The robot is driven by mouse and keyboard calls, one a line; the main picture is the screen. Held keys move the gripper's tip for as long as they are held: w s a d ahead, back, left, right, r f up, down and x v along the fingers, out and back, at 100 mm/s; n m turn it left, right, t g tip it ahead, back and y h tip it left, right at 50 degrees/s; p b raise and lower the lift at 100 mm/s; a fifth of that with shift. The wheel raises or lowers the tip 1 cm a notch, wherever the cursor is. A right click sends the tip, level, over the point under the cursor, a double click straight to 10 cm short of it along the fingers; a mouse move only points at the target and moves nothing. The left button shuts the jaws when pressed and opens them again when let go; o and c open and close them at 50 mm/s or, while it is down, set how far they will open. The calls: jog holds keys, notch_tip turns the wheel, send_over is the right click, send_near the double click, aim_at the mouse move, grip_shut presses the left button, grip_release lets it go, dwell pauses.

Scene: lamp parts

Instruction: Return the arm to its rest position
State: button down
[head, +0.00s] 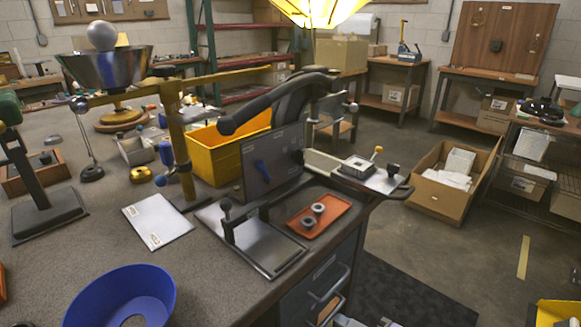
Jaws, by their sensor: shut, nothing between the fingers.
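My gripper does not show in the head view, and I cannot tell where it is or whether it holds anything. No part of the picture is clearly my arm. Lamp parts stand on the workbench (85,235). A blue ring-shaped shade (85,297) lies at the front left. A bright yellow shade (325,12) is at the top centre, cut off by the picture's edge. A shiny metal bowl (105,72) with a pale ball (101,36) is at the upper left.
A yellow bin (215,158), a yellow post (177,140) and a dark upright plate (275,165) crowd the bench's middle. An orange tray (334,214) sits near its right edge. A cardboard box (430,192) stands on the floor. Open floor (460,255) lies at the right.

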jog(key=d+r+t+h, duration=0.1)
jog(key=d+t+h, duration=0.3)
jog(key=d+h, duration=0.35)
jog(key=s+d+n+t+h, duration=0.1)
jog(key=s+d+n+h, duration=0.15)
jog(key=s, duration=0.55)
jog(key=s+a+r+n, duration=0.2)
jog(key=s+r+n, duration=0.1)
jog(key=s, duration=1.1)
jog(key=s+a+r+n, duration=0.1)
jog(key=s+r+n, duration=0.25)
jog(key=s, duration=1.05)
notch_tip(320, 180, up, 14)
jog(key=p, duration=1.4)
jog(key=shift+a+g, duration=0.2)
jog(key=shift+g, duration=0.2)
